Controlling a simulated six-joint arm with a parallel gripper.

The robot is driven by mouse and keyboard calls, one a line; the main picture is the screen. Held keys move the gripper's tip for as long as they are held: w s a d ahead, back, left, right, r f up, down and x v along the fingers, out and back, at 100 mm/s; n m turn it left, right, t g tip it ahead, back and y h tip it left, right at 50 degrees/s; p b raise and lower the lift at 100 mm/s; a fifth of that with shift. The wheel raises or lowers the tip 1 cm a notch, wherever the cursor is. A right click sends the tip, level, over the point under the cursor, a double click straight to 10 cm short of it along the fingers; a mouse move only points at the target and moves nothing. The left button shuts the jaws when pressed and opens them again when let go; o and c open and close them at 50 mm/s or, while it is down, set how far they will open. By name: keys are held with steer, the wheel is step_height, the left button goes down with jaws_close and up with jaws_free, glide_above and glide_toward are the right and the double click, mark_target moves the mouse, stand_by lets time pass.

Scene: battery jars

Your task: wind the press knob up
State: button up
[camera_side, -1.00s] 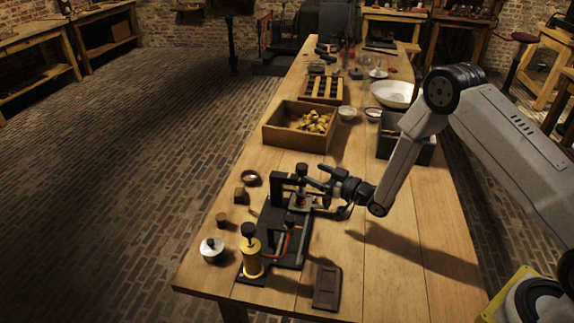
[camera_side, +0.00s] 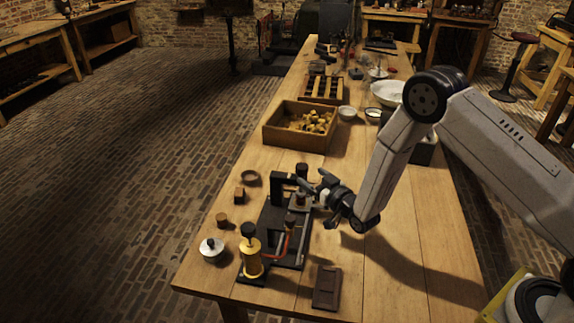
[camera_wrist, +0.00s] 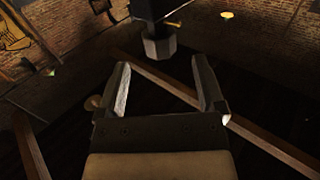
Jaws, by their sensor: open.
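The press stands near the front of the bench, with a black frame (camera_side: 277,187) on a dark base. Its dark knob (camera_side: 302,169) sits on top. My gripper (camera_side: 314,180) is open, just right of the press and near the knob's height, with its fingers pointing up and left. In the wrist view its two fingers (camera_wrist: 162,66) are spread with nothing held between them. A dark block with a faceted grey end (camera_wrist: 159,46) shows just beyond the fingertips; I cannot tell which press part it is.
A white lidded jar (camera_side: 211,250) is left. A dark flat plate (camera_side: 327,287) lies in front. A wooden box of brass pieces (camera_side: 298,136) is behind.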

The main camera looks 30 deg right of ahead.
mark_target(298, 165)
steer(key=shift+w+a, duration=0.2)
steer(key=shift+w, duration=3.45)
jaws_close()
